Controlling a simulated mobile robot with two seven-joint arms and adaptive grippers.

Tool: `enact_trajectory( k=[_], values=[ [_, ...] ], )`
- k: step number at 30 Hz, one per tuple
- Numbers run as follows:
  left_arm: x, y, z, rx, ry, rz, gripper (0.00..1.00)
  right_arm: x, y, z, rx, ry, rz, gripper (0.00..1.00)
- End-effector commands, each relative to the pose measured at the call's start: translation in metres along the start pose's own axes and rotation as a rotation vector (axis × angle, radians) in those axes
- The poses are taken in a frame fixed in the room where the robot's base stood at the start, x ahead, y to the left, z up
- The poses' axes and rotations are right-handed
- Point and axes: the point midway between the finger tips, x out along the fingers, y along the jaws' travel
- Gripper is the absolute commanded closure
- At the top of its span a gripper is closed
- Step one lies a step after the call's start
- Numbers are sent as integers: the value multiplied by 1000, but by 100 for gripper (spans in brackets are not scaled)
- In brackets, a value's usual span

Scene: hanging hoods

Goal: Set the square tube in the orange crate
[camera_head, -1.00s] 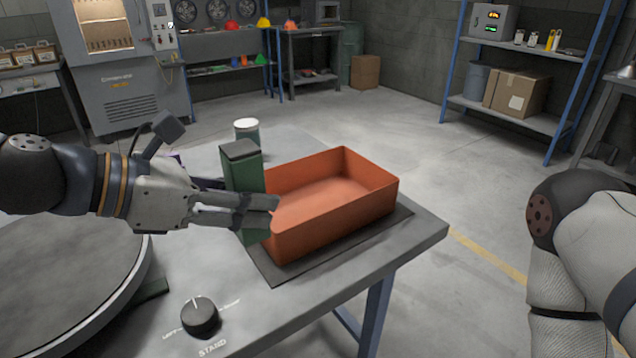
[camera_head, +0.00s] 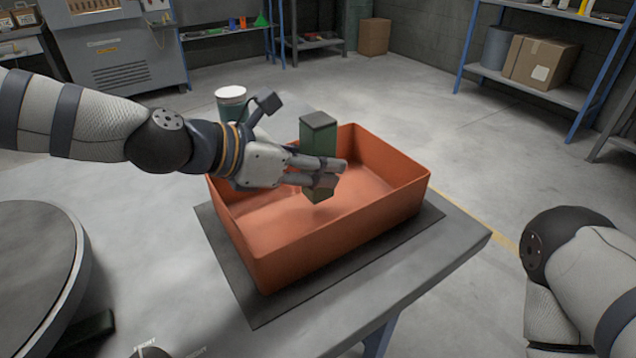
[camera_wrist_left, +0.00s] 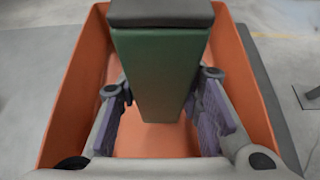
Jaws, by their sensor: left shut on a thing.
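The square tube (camera_head: 318,136) is dark green with a darker top end and stands upright in my left gripper (camera_head: 325,175). The gripper is shut around its lower middle. The tube is over the inside of the orange crate (camera_head: 330,246), with its lower end below the fingers; I cannot tell whether it touches the crate floor. In the left wrist view the tube (camera_wrist_left: 163,75) sits between the two finger pads, with the crate's walls (camera_wrist_left: 68,95) on both sides. Of my right arm only links show at the right edge; its gripper is out of view.
The crate stands on a dark mat (camera_head: 232,275) near the table's edge. A white-lidded jar (camera_head: 231,104) stands behind the crate. A round grey turntable (camera_head: 40,270) is at the left. The crate's inside looks otherwise empty.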

Motion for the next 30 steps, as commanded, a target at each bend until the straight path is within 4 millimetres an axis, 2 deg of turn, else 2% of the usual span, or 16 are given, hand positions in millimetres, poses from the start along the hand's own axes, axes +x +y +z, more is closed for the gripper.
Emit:
enact_trajectory(
  k=[1, 4, 15, 16, 18, 27, 30],
  values=[
    [11, 1, -12, -8, 7, -4, 100, 6, 0, 2, 0, -15, 1, 100],
    [18, 1, -27, -7, 5, -2, 100, 11, 0, 4, -1, -25, 1, 100],
    [19, 1, -31, -2, 1, 0, 100, 11, 0, 4, -1, -26, 2, 100],
    [19, 1, -31, -2, 2, -1, 63, 11, 0, 4, -1, -26, 2, 100],
    [19, 0, -31, -2, 2, -1, 47, 11, 0, 4, -1, -25, 2, 100],
    [18, 1, -30, 0, 2, 0, 47, 10, 0, 4, -1, -24, 2, 100],
    [10, 1, -27, 0, 1, 2, 47, 7, 0, 3, -1, -17, 1, 100]
  ],
)
